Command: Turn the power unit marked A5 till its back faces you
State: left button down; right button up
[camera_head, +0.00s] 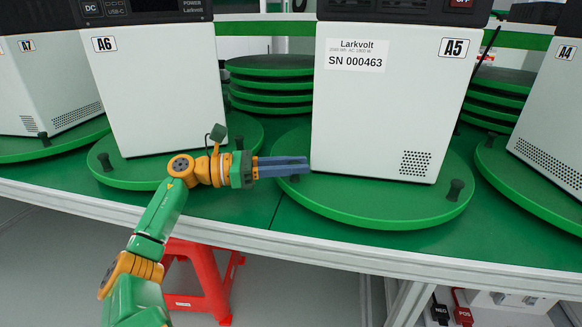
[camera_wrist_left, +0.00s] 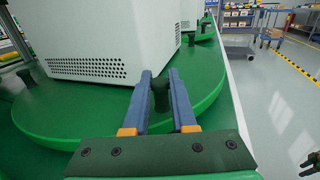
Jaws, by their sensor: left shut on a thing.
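The power unit marked A5 (camera_head: 388,110) is a white box with a dark top, upright on a round green turntable (camera_head: 375,205). The face towards me bears a Larkvolt label reading SN 000463, the A5 tag and a dotted vent at lower right. The turntable has a dark peg (camera_head: 455,190) at its right edge. My left gripper (camera_head: 300,167) is at the turntable's left edge, beside the unit's lower left corner. Its blue fingers are shut on another dark peg, which shows between them in the left wrist view (camera_wrist_left: 160,93).
Unit A6 (camera_head: 160,95) stands on its own turntable to the left, with A7 (camera_head: 40,85) beyond. Unit A4 (camera_head: 555,110) is close on the right. Stacked green discs (camera_head: 270,85) lie behind. A red stool (camera_head: 205,280) stands below the table edge.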

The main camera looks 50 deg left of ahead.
dwell(0.3)
pick_arm(q)
jog(key=c, duration=1.1)
grip_release()
jog(key=shift+o, duration=0.5)
jog(key=shift+w+d+f, duration=0.1)
jog(key=shift+w, duration=0.15)
jog(key=shift+v, duration=3.6)
